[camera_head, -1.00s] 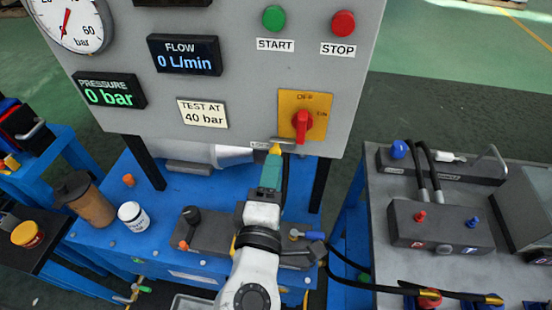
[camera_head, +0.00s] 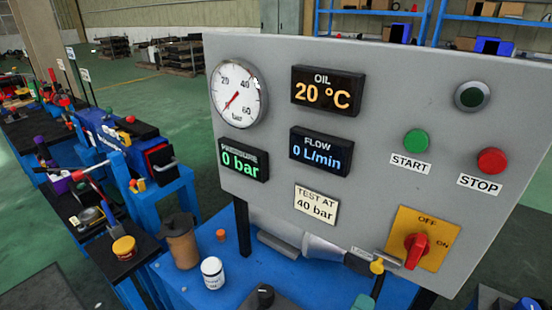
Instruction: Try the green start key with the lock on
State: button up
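The green START button (camera_head: 416,141) is on the upright grey panel (camera_head: 330,60), left of the red STOP button (camera_head: 492,161). The red rotary switch (camera_head: 416,248) sits on a yellow plate below, marked OFF and ON. Its handle is roughly upright, in line with OFF. No padlock can be made out on the switch. My gripper (camera_head: 377,267) is at the panel's lower edge, left of the switch and well below the START button. Its teal body is mostly cut off by the frame. A small yellow piece shows at its tip; whether it is held is unclear.
A dark green lamp (camera_head: 472,96) looks unlit. The displays read 20 °C, 0 L/min (camera_head: 321,152) and 0 bar (camera_head: 241,160). A sign (camera_head: 316,204) says test at 40 bar. A brown cup (camera_head: 182,240) and white jar (camera_head: 212,273) stand on the blue bench.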

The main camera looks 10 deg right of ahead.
aim_at(416, 140)
jog(key=k+j, duration=0.45)
jog(key=j, duration=0.25)
jog(key=k+j, duration=0.25)
jog(key=j, duration=0.1)
